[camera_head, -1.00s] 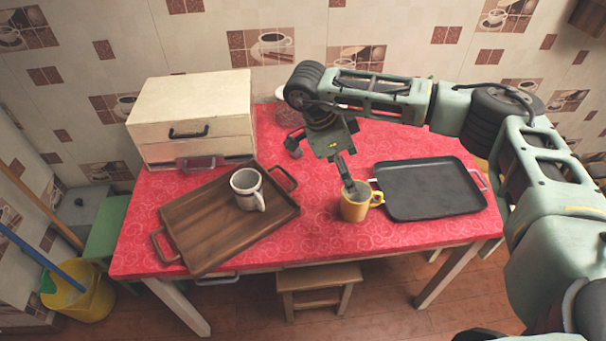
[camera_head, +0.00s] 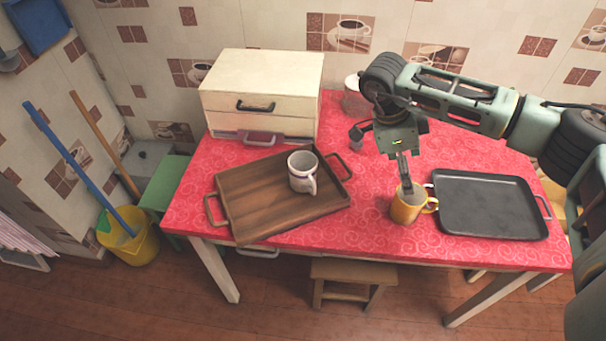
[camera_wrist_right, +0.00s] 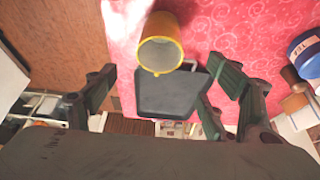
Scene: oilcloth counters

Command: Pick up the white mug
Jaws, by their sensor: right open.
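The white mug (camera_head: 301,174) has dark bands and stands upright on the wooden tray (camera_head: 245,212) in the head view. It does not show in the right wrist view. My right gripper (camera_head: 381,162) is open, to the right of the white mug and apart from it. One of its fingers overlaps the rim of a yellow mug (camera_head: 408,208) in the head view; I cannot tell whether they touch. In the right wrist view the yellow mug (camera_wrist_right: 160,55) appears between the spread fingers. My left gripper is not in view.
A black tray (camera_head: 490,205) lies at the right of the red table. A cream drawer box (camera_head: 262,85) stands behind the wooden tray, and a glass jar (camera_head: 353,98) stands at the back. Red cloth is clear between the wooden tray and the yellow mug.

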